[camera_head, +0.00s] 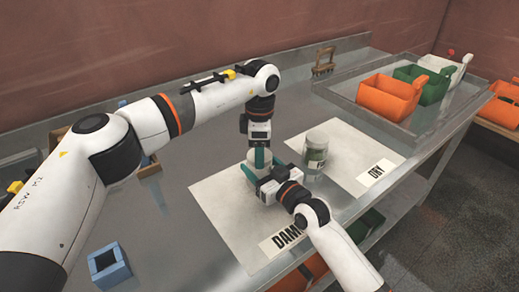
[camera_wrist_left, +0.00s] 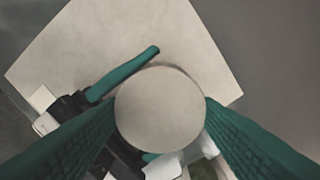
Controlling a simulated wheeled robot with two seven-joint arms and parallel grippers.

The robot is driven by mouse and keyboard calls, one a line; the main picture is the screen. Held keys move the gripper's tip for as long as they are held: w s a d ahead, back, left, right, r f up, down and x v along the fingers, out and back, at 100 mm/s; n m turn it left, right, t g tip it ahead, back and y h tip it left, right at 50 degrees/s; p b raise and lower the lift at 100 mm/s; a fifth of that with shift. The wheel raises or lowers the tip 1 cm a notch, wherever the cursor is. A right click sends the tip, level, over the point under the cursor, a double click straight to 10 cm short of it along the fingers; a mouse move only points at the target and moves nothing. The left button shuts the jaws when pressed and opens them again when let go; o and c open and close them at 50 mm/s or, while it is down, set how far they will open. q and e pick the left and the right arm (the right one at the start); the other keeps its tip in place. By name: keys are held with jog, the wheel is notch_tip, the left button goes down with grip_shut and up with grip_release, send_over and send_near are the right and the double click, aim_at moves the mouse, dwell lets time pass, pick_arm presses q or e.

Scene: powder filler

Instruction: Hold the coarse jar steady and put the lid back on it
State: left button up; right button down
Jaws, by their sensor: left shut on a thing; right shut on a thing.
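A pale round lid (camera_wrist_left: 160,108) fills the space between my left gripper's teal fingers in the left wrist view, seen flat from above. In the head view my left gripper (camera_head: 259,158) points straight down over the pale jar (camera_head: 249,172) and is shut on the lid. My right gripper (camera_head: 258,176) comes in low from the right and is shut on the jar's side. One of its fingers also shows beside the lid in the left wrist view. The jar stands on the DAMP mat (camera_head: 222,208), mostly hidden by the grippers. I cannot tell whether the lid touches the rim.
Another labelled jar (camera_head: 316,150) stands close by on the right, near the DRY mat (camera_head: 352,150). A blue square holder (camera_head: 109,266) is at the front left. A metal tray (camera_head: 350,98) with orange, green and white scoops is at the back right. A brown-handled brush (camera_head: 323,62) is behind.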

pick_arm(q)
jog(key=m, duration=0.2)
jog(key=shift+m, duration=0.3)
jog(key=o, duration=1.2)
jog(key=shift+c, duration=0.2)
notch_tip(320, 180, up, 12)
pick_arm(e)
jog(key=shift+c, duration=1.2)
grip_release()
